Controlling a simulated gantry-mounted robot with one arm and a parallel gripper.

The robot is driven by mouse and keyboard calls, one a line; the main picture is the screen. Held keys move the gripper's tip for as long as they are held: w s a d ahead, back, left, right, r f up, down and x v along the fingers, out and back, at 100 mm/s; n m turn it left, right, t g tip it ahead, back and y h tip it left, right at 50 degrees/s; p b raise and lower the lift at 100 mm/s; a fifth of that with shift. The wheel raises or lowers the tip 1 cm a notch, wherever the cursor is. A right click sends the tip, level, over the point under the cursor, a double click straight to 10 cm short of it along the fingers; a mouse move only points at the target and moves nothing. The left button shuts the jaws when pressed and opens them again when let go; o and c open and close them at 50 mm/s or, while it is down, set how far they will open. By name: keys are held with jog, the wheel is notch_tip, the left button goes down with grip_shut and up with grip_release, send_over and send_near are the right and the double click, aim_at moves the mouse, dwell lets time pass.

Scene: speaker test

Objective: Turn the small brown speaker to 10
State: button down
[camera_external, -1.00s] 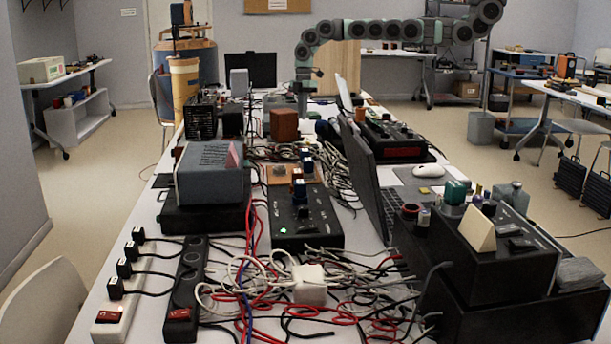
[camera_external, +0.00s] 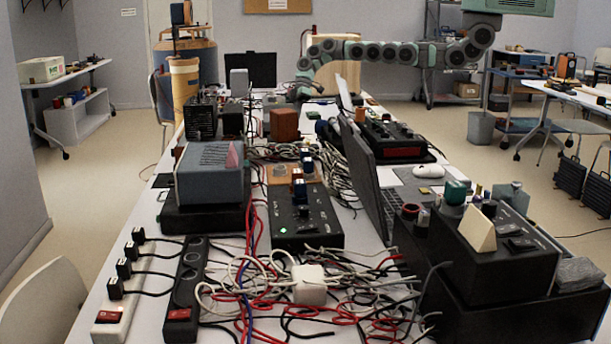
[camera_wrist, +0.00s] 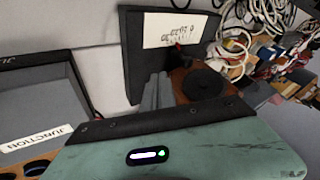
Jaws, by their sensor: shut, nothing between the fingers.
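A small brown box-shaped speaker (camera_external: 284,124) stands in the middle of the long table in the external view. My gripper (camera_external: 297,94) is low over the table behind it, at the end of my arm; its fingers are too small to make out there. In the wrist view my gripper (camera_wrist: 158,88) has its grey fingers together, with nothing seen between them. Just right of the fingers is a brown surface with a black round disc (camera_wrist: 203,84); I cannot tell whether this is the speaker. The fingers hide part of it. No dial numbers are readable.
In the wrist view, a black panel with a white label (camera_wrist: 175,30) lies beyond the fingers, and a box marked JUNCTION (camera_wrist: 37,138) is at left. Tangled cables and a laptop (camera_external: 365,175) crowd the table. A dark monitor (camera_external: 251,70) stands behind.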

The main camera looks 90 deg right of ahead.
jog(key=shift+s+a+r+p, duration=0.3)
jog(key=shift+r+p, duration=0.15)
jog(key=shift+p, duration=0.65)
jog(key=p, duration=0.2)
jog(key=shift+w+a+p, duration=0.1)
jog(key=shift+a+p, duration=0.25)
jog(key=p, duration=0.1)
jog(key=a+p, duration=0.1)
jog(key=p, duration=0.1)
jog(key=shift+s+a+f, duration=0.25)
jog(key=shift+s+a, duration=0.05)
jog(key=shift+s, duration=0.05)
jog(key=shift+s+a+f+p, duration=0.15)
jog(key=shift+a+f+p, duration=0.2)
jog(key=shift+p, duration=0.2)
